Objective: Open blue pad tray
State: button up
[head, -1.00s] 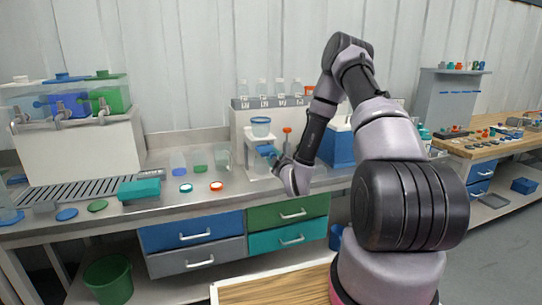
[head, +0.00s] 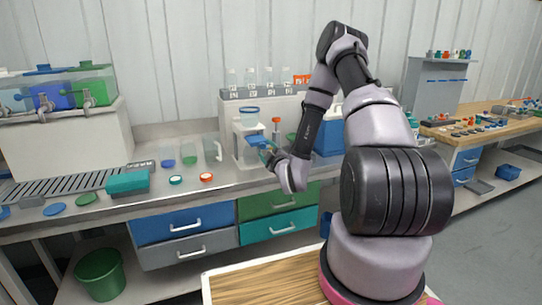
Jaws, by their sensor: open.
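A blue drawer front (head: 168,226) with a pale bar handle is under the counter, left of centre, and looks closed. I take it to be the blue pad tray. A grey drawer is below it; a green one and a teal one are to its right. My gripper (head: 266,153) is open, raised above the counter and right of the blue drawer, in front of a white stand with a clear blue-banded cup. It is apart from the drawer handle. Its fingertips are small and partly lost against the blue and clear things behind.
The steel counter (head: 140,205) holds a teal box (head: 127,182), coloured discs and small clear containers. A green bin (head: 100,275) stands on the lower shelf at left. A light wooden surface (head: 265,280) with a white edge is close in front of me, below the drawers.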

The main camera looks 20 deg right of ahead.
jog(key=s, duration=0.6)
jog(key=shift+d, duration=0.2)
jog(key=shift+r, duration=0.1)
jog(key=w+d+r+m+g+h, duration=0.1)
jog(key=w+d+r+m+g, duration=0.25)
jog(key=r, duration=0.55)
jog(key=s+r+m+g, duration=0.2)
jog(key=s+r+m, duration=0.25)
jog(key=r, duration=0.45)
jog(key=s+a+r+m+g, duration=0.1)
jog(key=s+r, duration=0.3)
jog(key=s, duration=0.5)
jog(key=s+a+r+m+g+y, duration=0.1)
jog(key=s+a+r+m+g, duration=0.1)
jog(key=s, duration=0.7)
jog(key=s+a+r+m+g+y, duration=0.1)
jog(key=s+a+r+m+g, duration=0.1)
jog(key=s+r+m, duration=0.3)
jog(key=s+a+r, duration=0.1)
jog(key=s+r, duration=0.1)
jog(key=s, duration=0.1)
jog(key=shift+s+a+r, duration=0.15)
jog(key=shift+s+a, duration=0.2)
jog(key=shift+s, duration=0.05)
